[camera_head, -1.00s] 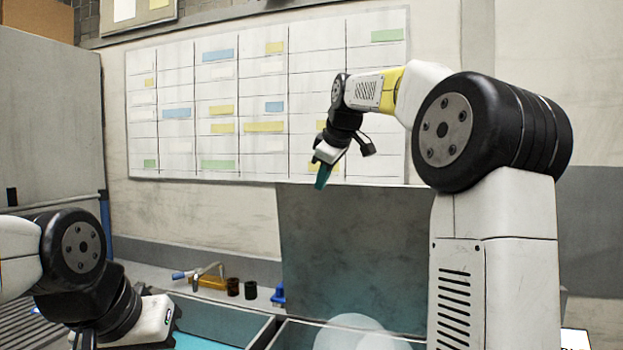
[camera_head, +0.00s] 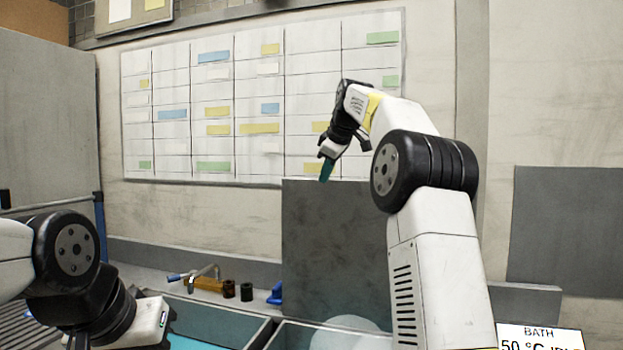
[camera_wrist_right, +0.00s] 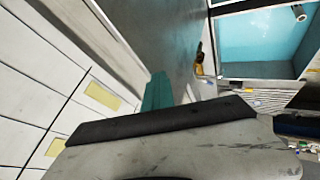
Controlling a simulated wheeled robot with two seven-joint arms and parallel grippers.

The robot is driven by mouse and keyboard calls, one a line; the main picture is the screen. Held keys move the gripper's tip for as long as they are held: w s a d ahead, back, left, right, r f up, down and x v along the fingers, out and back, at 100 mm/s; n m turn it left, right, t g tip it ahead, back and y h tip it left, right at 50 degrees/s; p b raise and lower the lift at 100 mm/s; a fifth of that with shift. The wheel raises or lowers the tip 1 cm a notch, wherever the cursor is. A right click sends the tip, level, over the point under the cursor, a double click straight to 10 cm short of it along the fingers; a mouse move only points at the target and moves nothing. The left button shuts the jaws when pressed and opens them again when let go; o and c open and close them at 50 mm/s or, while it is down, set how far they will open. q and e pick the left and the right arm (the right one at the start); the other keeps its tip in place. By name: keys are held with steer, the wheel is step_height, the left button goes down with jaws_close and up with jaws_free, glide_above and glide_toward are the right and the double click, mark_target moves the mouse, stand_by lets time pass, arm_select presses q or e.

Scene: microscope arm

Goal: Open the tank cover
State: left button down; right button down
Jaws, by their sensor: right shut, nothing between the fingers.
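The tank cover (camera_head: 335,245) is a flat grey panel standing raised, near upright, at the back of the open tank (camera_head: 272,335). It also shows in the right wrist view as a grey face (camera_wrist_right: 165,35). My right gripper (camera_head: 326,171), with teal fingers, is shut and empty at the cover's top edge; the fingers also show in the wrist view (camera_wrist_right: 157,92). I cannot tell whether they touch the cover. My left gripper (camera_head: 152,322) is low at the left, and its fingers are hidden. Pale round shapes (camera_head: 352,325) show in the right tank section.
Blue water (camera_wrist_right: 262,40) shows in the tank. A tap (camera_head: 205,273), dark cups (camera_head: 246,291) and a blue item (camera_head: 275,293) stand on the ledge left of the cover. A bath sign (camera_head: 540,337) is at lower right. A whiteboard (camera_head: 230,110) hangs behind.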

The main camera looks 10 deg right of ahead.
steer(key=shift+w+d, duration=0.3)
steer(key=shift+w, duration=0.2)
steer(key=shift+w+d, duration=0.3)
steer(key=shift+w, duration=0.2)
steer(key=shift+r, duration=0.1)
steer(key=s+r+m, duration=0.3)
steer(key=s+r, duration=0.2)
steer(key=s, duration=0.7)
steer(key=s+a+f+m, duration=0.2)
steer(key=s+f+m, duration=0.2)
steer(key=s+f, duration=1)
steer(key=s+a+f+m+g, duration=0.1)
steer(key=s+a+f+m, duration=0.2)
steer(key=s+f, duration=1.1)
steer(key=s, duration=0.3)
steer(key=shift+m, duration=0.4)
steer(key=shift+d+r, duration=0.1)
steer(key=shift+d, duration=0.1)
